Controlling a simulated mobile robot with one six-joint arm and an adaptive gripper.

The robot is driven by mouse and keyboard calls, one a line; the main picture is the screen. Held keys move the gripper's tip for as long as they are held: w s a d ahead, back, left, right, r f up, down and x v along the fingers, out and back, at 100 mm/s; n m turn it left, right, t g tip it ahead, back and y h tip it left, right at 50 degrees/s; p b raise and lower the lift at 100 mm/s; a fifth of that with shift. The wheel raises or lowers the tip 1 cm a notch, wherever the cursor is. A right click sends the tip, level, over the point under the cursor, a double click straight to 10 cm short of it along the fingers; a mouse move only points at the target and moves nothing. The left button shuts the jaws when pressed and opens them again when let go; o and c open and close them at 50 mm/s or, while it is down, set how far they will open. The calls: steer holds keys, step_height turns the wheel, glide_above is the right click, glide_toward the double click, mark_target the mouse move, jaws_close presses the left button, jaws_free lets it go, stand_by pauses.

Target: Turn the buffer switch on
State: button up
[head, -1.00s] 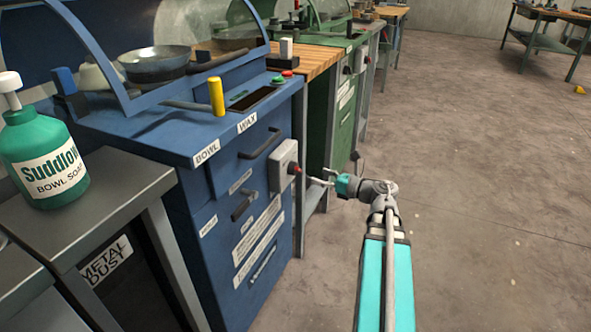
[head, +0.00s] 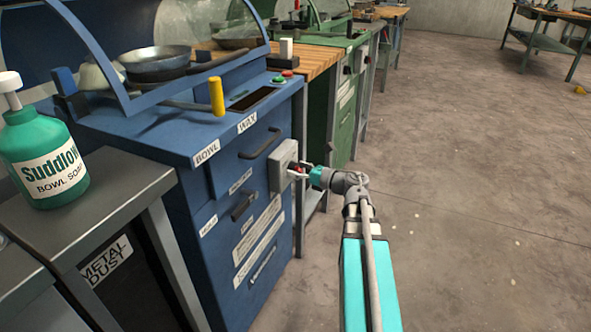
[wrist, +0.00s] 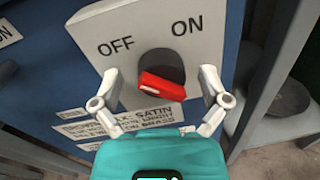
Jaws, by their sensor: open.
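The buffer switch is a light grey box (head: 281,168) on the right side of the blue cabinet, with a red lever (wrist: 162,87). In the wrist view its plate (wrist: 136,30) reads OFF at left and ON at right. The lever sticks out of a dark round opening toward the camera, below and between the two words. I cannot tell firmly which side it is set to. My gripper (head: 303,173) is open at the switch, with one finger on each side of the lever. A gap shows between each finger and the lever.
The blue cabinet (head: 215,130) carries a metal bowl (head: 153,62), a yellow handle (head: 217,97) and drawer handles. A teal soap bottle (head: 42,150) stands on a metal table at left. A green machine (head: 345,85) stands behind.

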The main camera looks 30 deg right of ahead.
steer(key=shift+c, duration=0.2)
steer(key=c, duration=1.1)
steer(key=shift+a, duration=0.15)
